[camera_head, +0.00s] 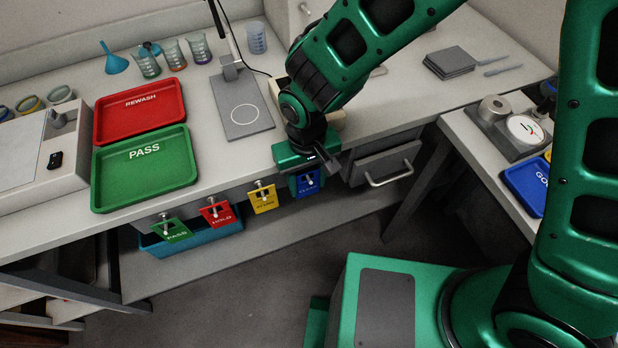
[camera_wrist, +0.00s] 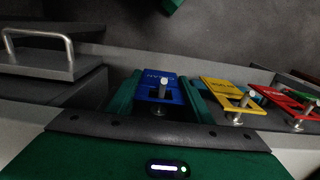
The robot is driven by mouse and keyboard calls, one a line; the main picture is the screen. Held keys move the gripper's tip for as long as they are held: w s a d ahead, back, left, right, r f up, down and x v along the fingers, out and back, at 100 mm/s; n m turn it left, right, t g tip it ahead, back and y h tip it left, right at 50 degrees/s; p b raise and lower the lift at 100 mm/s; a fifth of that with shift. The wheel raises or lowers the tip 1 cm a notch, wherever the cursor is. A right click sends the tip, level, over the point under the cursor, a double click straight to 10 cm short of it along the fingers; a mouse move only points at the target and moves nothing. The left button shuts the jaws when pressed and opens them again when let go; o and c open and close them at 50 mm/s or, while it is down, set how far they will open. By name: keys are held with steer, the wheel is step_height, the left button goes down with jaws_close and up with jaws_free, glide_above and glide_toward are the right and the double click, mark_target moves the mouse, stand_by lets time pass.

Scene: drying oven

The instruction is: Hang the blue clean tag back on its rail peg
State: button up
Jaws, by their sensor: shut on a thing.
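The blue clean tag (camera_head: 307,182) is at the bench's front edge, at the right end of the row of tags. It also shows in the wrist view (camera_wrist: 160,86), between my gripper's two green fingers. My gripper (camera_head: 305,184) is shut on the tag's sides and points down past the bench edge. A metal rail peg (camera_wrist: 162,92) shows at the tag's dark opening and seems to pass through it. I cannot tell how far the tag sits on the peg.
A yellow tag (camera_head: 263,197), a red HOLD tag (camera_head: 217,212) and a green PASS tag (camera_head: 172,231) hang on pegs to the left. A drawer with a bar handle (camera_head: 390,178) is close on the right. A teal bin (camera_head: 160,246) sits below the tags.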

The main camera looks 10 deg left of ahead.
stand_by(0.3)
steer(key=o, duration=1.2)
step_height(320, 180, up, 11)
steer(key=shift+w+f, duration=0.1)
